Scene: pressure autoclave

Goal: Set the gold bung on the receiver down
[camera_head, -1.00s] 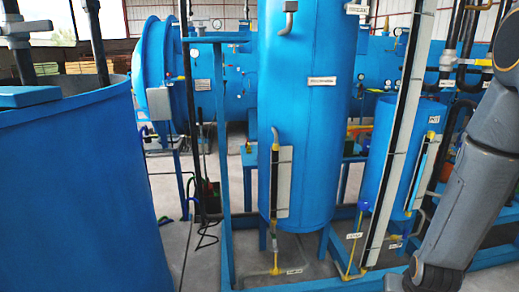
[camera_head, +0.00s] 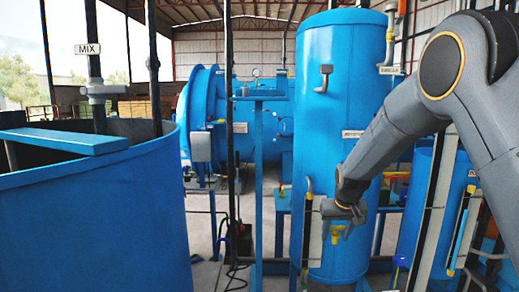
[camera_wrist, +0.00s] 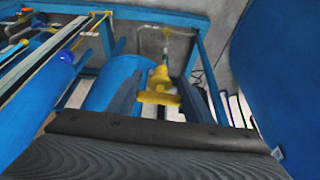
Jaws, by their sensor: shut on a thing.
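My gripper (camera_head: 343,222) hangs in front of the lower part of the tall blue tank (camera_head: 343,95) in the head view. It is shut on the gold bung (camera_wrist: 160,78), a yellow stepped piece with a wide flange, held between the two dark fingers in the wrist view. In the head view only a small yellowish part of the bung (camera_head: 337,236) shows below the fingers. The bung is in the air. I cannot tell from the labels which vessel is the receiver.
A large open-topped blue vat (camera_head: 95,225) with a flat blue bar (camera_head: 62,139) across its rim stands at left. A smaller blue tank (camera_head: 425,200) is at right, partly behind my arm. Blue frame posts (camera_head: 258,190) and pipes stand between. A horizontal blue vessel (camera_head: 205,115) is behind.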

